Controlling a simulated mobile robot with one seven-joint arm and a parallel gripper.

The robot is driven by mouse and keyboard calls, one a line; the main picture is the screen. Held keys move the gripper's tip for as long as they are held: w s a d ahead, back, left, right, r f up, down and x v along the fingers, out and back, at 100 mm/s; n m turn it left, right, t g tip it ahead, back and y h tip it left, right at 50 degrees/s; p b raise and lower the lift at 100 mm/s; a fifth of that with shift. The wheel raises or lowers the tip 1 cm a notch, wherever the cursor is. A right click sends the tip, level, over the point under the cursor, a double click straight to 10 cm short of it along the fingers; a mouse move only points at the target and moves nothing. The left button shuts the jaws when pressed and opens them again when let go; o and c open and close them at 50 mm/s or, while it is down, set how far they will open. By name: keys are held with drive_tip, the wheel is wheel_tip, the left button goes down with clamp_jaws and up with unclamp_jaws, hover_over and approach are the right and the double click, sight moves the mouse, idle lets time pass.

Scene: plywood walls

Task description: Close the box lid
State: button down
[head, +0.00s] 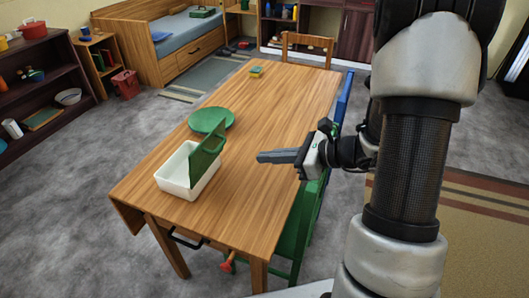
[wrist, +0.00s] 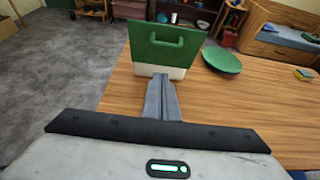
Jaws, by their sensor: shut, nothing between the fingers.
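A white box (head: 178,180) stands on the wooden table near its front left end. Its green lid (head: 208,153) is raised, standing roughly upright along the box's right side. In the wrist view the lid (wrist: 168,43) faces me with its handle showing, and the white box (wrist: 160,72) shows below it. My gripper (head: 259,157) is shut and empty. It is over the table to the right of the box, apart from the lid, with its fingers pointing at the box. The fingertips (wrist: 160,78) appear below the lid in the wrist view.
A green plate (head: 211,120) lies on the table (head: 240,205) behind the box. A small yellow and green item (head: 256,72) lies at the far end. A green chair (head: 297,230) and a blue chair (head: 344,98) stand along the right side. The tabletop between gripper and box is clear.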

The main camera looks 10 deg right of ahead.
sight(214, 155)
drive_tip(key=w+a+f, duration=0.1)
drive_tip(key=w+a, duration=0.5)
drive_tip(key=a, duration=0.3)
drive_tip(key=shift+f+b, duration=0.25)
drive_tip(key=shift+b, duration=0.1)
drive_tip(key=shift+r, duration=0.1)
drive_tip(key=shift+w+a+r+g+h+p, duration=0.2)
drive_tip(key=shift+r+g+h+p, duration=0.3)
drive_tip(key=shift+p, duration=0.7)
drive_tip(key=shift+a+f+h, duration=0.1)
drive_tip(key=shift+h, duration=0.2)
